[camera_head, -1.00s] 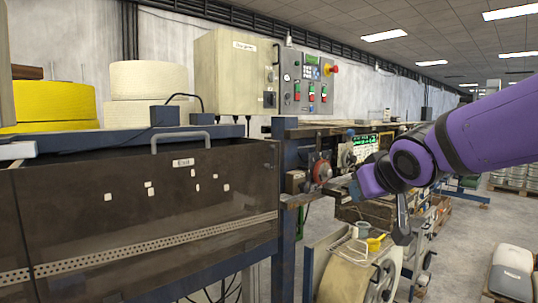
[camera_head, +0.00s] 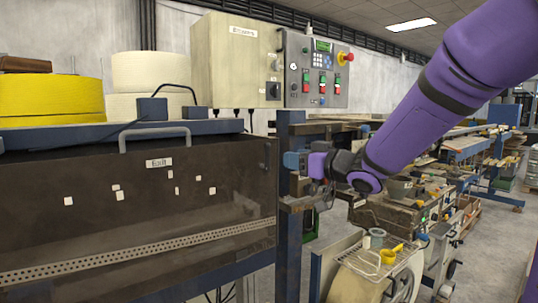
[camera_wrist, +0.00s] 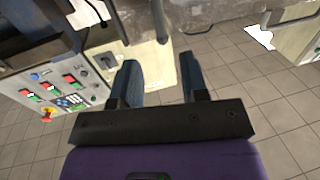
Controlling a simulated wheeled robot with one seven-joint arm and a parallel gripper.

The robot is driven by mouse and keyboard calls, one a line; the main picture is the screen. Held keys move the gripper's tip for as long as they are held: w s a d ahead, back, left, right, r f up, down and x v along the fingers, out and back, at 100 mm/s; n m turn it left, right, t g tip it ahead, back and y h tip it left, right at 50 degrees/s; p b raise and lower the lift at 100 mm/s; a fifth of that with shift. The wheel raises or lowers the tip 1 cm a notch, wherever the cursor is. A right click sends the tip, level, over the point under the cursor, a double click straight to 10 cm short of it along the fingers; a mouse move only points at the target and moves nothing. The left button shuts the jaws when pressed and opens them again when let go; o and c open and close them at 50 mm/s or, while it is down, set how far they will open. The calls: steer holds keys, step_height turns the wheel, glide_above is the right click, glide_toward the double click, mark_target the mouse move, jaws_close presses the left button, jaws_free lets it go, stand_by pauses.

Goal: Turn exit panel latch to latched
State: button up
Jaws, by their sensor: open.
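The exit panel (camera_head: 95,185) is a dark, see-through cover at the left of the head view, with an "Exit" label (camera_head: 159,163) and a grey handle (camera_head: 154,134) on top. A small dark fitting at the panel's right edge (camera_head: 267,154) may be the latch; it is too small to tell which way it is turned. My gripper (camera_head: 291,161) is just right of that edge, pointing left, apart from the fitting as far as I can tell. In the wrist view its blue fingers (camera_wrist: 160,80) are apart with nothing between them.
A beige control cabinet (camera_head: 232,65) and a grey button panel (camera_head: 316,75) stand above the exit panel. The button panel also shows in the wrist view (camera_wrist: 62,90). A blue frame post (camera_head: 290,250) is below my gripper. Tape rolls (camera_head: 52,97) sit at left.

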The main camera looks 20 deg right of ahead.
mark_target(269, 154)
steer(key=x, duration=0.9)
steer(key=shift+w+a, duration=0.1)
steer(key=shift+w, duration=0.05)
jaws_close()
